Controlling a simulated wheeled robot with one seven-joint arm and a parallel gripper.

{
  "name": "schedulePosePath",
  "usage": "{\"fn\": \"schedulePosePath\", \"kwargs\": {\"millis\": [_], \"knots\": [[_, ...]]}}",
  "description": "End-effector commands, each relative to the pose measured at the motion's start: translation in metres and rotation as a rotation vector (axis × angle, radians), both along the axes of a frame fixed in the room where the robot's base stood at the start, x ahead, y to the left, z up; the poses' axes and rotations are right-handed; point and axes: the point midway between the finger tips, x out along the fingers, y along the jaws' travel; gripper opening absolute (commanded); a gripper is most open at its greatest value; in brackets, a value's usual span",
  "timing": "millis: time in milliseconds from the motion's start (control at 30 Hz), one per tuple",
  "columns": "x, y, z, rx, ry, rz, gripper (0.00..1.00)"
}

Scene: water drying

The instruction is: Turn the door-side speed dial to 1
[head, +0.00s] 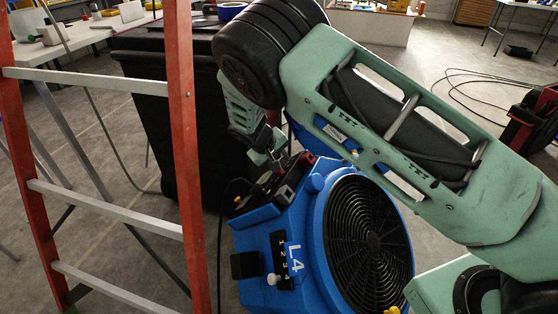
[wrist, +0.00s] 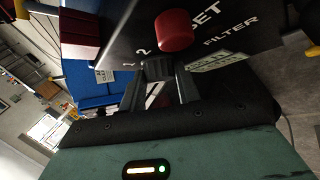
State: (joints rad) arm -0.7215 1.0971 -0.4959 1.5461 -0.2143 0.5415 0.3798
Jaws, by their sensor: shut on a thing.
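A blue fan unit (head: 345,180) marked "L4" stands on the floor in the head view, with a round black grille. My gripper (head: 268,152) is at the dark control panel behind the unit's top. In the wrist view, my gripper (wrist: 160,88) is shut on a black dial (wrist: 158,68) on that panel, beside the printed numbers 1 and 2. The dial's pointer is hidden, so its setting cannot be told.
A red button (wrist: 174,31) sits just beyond the dial, near words ending in "ET" and "FILTER". An orange ladder (head: 184,150) stands close at the left. A black bin (head: 160,115) is behind the unit. Cables lie on the floor at the right.

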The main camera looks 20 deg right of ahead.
Motion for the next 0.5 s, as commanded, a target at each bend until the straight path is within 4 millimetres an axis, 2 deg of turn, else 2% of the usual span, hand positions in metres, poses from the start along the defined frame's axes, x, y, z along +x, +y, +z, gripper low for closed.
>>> {"fn": "schedulePosePath", "kwargs": {"millis": [500], "knots": [[0.0000,0.0001,-0.0001,-0.018,-0.019,-0.026,0.10]]}}
